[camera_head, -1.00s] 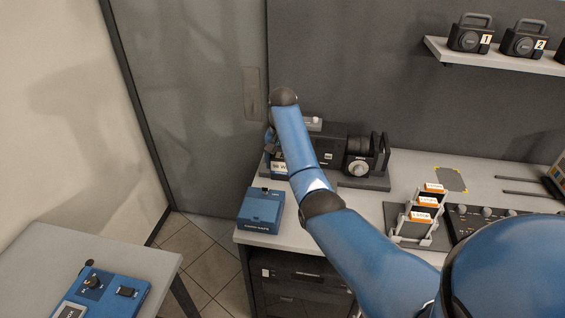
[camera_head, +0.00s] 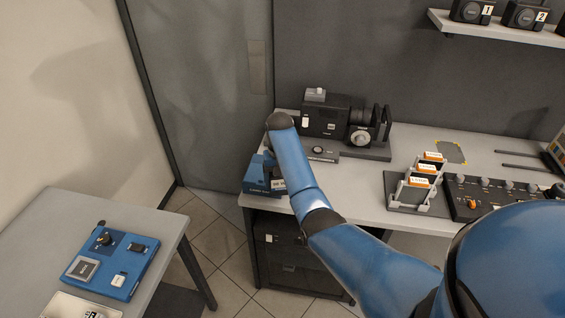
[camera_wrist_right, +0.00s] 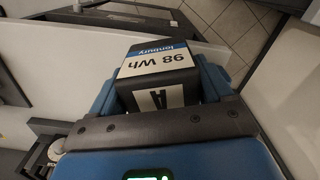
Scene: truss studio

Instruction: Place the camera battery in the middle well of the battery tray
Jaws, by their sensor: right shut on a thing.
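The camera battery (camera_wrist_right: 160,70) is a black block with a white "98 Wh" label, a blue stripe and a letter A. My right gripper (camera_wrist_right: 158,92) is shut on it, with a finger on each side. My left gripper is out of view.
The left table (camera_head: 50,225) bears a blue tray (camera_head: 135,282) with several small parts. A floor gap separates it from the desk (camera_head: 370,195).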

